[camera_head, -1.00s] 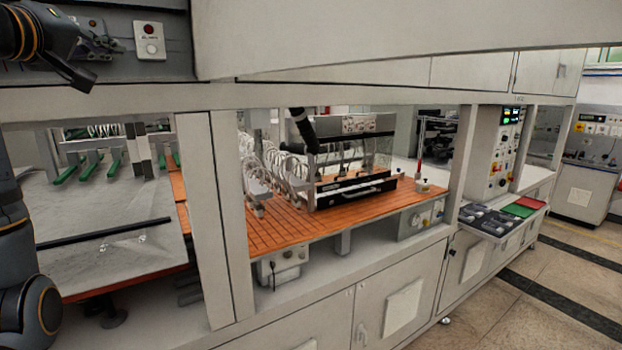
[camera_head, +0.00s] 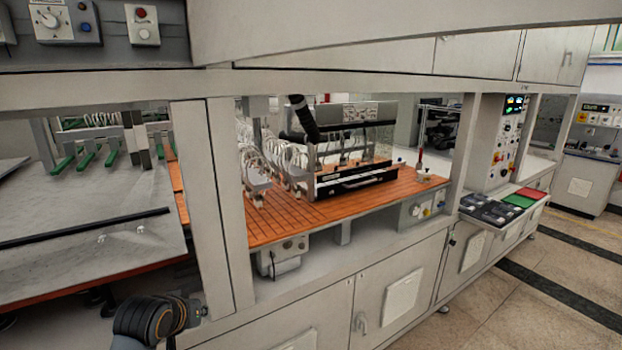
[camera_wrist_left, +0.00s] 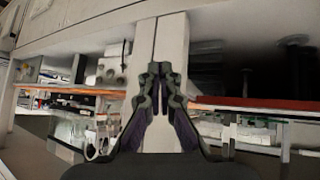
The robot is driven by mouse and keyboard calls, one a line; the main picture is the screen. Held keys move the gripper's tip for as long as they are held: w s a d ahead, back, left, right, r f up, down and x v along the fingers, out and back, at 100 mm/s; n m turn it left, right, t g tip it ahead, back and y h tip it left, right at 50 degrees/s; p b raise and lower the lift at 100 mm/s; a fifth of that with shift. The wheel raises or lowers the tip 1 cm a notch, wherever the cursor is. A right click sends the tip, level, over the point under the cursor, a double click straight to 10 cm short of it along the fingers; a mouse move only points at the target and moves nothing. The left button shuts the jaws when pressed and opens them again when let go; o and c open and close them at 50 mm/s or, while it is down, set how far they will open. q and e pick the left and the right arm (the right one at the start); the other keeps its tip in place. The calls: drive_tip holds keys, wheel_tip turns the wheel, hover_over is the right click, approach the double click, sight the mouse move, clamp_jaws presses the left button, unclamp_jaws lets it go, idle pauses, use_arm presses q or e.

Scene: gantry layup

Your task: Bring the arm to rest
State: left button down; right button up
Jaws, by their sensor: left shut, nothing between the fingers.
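My left arm comes in at the bottom left of the head view. Its wrist is low in front of the machine's pale lower frame, and the gripper (camera_head: 193,311) shows only in part beyond it. In the left wrist view the left gripper (camera_wrist_left: 159,72) has its dark fingers together, with nothing between them. Behind the fingers stands a pale upright post (camera_wrist_left: 168,45) of the machine frame. I cannot tell the exact gap between fingers and post. My right gripper is in neither view.
A pale post (camera_head: 222,200) and the top beam (camera_head: 400,88) frame the machine. Behind them are an orange slatted bed (camera_head: 290,220) and a grey sheet table (camera_head: 90,205) at left. A tray of dark parts (camera_head: 490,212) juts out at right. Floor is clear at far right.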

use_arm(q)
drive_tip(key=s+d+f+m+g, duration=0.1)
drive_tip(key=s+f+g, duration=0.1)
drive_tip(key=s+f, duration=0.45)
drive_tip(key=s+f+m+g, duration=0.1)
drive_tip(key=s+f, duration=0.3)
drive_tip(key=s, duration=0.6)
drive_tip(key=s+d+f+m+g, duration=0.1)
drive_tip(key=s+f+g, duration=0.1)
drive_tip(key=s+f, duration=0.45)
drive_tip(key=s+a+f+g+y+b, duration=0.1)
drive_tip(key=s+a+f, duration=0.15)
drive_tip(key=f, duration=1.25)
drive_tip(key=s+a+f+g+b, duration=0.1)
drive_tip(key=s+f, duration=0.2)
drive_tip(key=f, duration=1.2)
drive_tip(key=s+f+b, duration=0.1)
drive_tip(key=s+f, duration=1.4)
drive_tip(key=s, duration=0.2)
drive_tip(key=shift+s+a+n+g, duration=0.2)
drive_tip(key=shift+a+n+g, duration=0.1)
drive_tip(key=shift+a, duration=0.1)
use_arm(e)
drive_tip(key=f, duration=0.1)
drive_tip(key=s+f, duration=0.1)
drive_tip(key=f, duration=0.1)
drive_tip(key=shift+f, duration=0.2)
